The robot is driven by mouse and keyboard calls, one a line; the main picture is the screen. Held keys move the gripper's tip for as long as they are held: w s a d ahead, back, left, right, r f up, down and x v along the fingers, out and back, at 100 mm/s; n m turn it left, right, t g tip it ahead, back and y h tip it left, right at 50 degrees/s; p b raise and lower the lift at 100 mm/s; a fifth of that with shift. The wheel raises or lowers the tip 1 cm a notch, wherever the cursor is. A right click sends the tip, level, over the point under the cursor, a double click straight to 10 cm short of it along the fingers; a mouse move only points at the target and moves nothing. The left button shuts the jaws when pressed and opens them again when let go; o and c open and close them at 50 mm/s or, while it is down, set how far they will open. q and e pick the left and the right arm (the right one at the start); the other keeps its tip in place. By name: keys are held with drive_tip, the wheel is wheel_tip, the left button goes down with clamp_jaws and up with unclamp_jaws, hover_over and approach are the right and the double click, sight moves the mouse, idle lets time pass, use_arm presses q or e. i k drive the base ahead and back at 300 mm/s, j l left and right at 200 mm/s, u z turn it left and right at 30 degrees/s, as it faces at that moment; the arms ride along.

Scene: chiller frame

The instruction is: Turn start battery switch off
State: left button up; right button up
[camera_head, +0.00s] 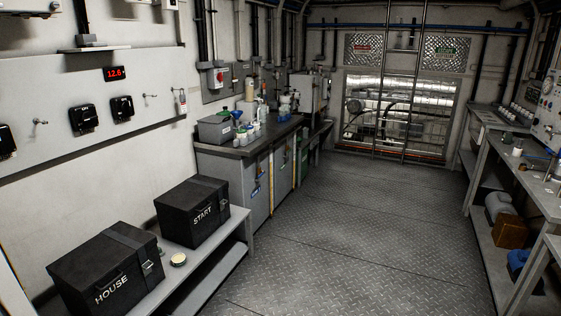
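A light grey panel (50,88) on the left wall carries black switch units. One (84,119) is near the panel's middle, another (122,108) is to its right, and a third (6,141) is cut by the left edge. Their labels and knob positions are too small to read, so I cannot tell which is the start battery switch. A red display (114,73) above them reads about 12.6. A black battery box marked START (190,228) and one marked HOUSE (85,270) stand on a shelf below. Neither of my grippers is in view.
The low grey shelf (215,245) juts out below the panel. A workbench (240,151) with containers stands beyond it along the left wall. Another bench (540,190) lines the right side. The metal floor (350,230) between them is clear, up to a ladder (415,85).

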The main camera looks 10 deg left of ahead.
sight(125, 108)
drive_tip(key=i+u, duration=0.15)
drive_tip(key=i, duration=0.55)
drive_tip(key=i+u, duration=0.15)
drive_tip(key=i, duration=0.55)
drive_tip(key=i+l+u, duration=0.15)
drive_tip(key=i, duration=0.55)
